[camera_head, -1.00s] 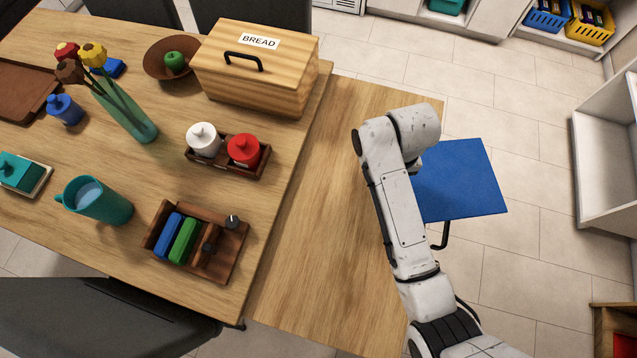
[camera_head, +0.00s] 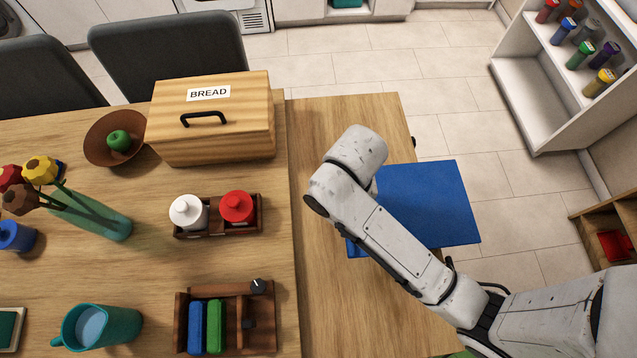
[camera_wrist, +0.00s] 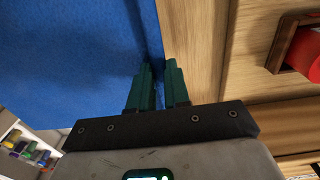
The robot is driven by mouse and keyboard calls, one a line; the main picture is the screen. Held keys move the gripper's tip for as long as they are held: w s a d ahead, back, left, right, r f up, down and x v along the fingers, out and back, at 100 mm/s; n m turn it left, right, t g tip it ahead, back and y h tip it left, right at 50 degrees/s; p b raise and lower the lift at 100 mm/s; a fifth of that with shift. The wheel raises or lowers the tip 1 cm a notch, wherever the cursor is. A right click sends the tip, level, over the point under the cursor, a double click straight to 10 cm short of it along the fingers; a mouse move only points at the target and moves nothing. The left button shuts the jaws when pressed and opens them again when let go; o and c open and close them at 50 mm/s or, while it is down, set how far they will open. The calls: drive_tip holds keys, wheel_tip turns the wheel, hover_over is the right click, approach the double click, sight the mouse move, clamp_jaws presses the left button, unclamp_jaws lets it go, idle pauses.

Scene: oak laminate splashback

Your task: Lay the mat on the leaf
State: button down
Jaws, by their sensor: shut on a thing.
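The mat is a flat blue rectangle (camera_head: 430,205) at the right of the leaf in the head view. Its left part is over the leaf and its right part is out past the leaf's edge, over the floor. The leaf (camera_head: 325,245) is the light wood panel along the table's right side. My gripper (camera_wrist: 158,68) is shut on the mat's edge in the wrist view, with the blue sheet (camera_wrist: 75,60) to its left and wood to its right. My arm hides the gripper in the head view. Whether the mat touches the leaf is unclear.
A bread box (camera_head: 215,125) stands by the leaf's far left corner. A caddy with white and red bottles (camera_head: 215,232) and a wooden organiser (camera_head: 262,325) stand on the table left of the leaf. The leaf's left strip is bare.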

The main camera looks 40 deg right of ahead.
drive_tip(key=w+a+f, duration=0.1)
drive_tip(key=w+f, duration=0.1)
drive_tip(key=w+a+f, duration=0.1)
drive_tip(key=w+f, duration=0.2)
drive_tip(key=w+a+f, duration=0.1)
drive_tip(key=w+f, duration=0.1)
drive_tip(key=w, duration=0.1)
drive_tip(key=shift+w+f, duration=0.2)
drive_tip(key=shift+w, duration=0.05)
drive_tip(key=shift+w+f, duration=0.15)
drive_tip(key=shift+f, duration=1.65)
drive_tip(key=c, duration=1.1)
unclamp_jaws()
wheel_tip(320, 180, up, 12)
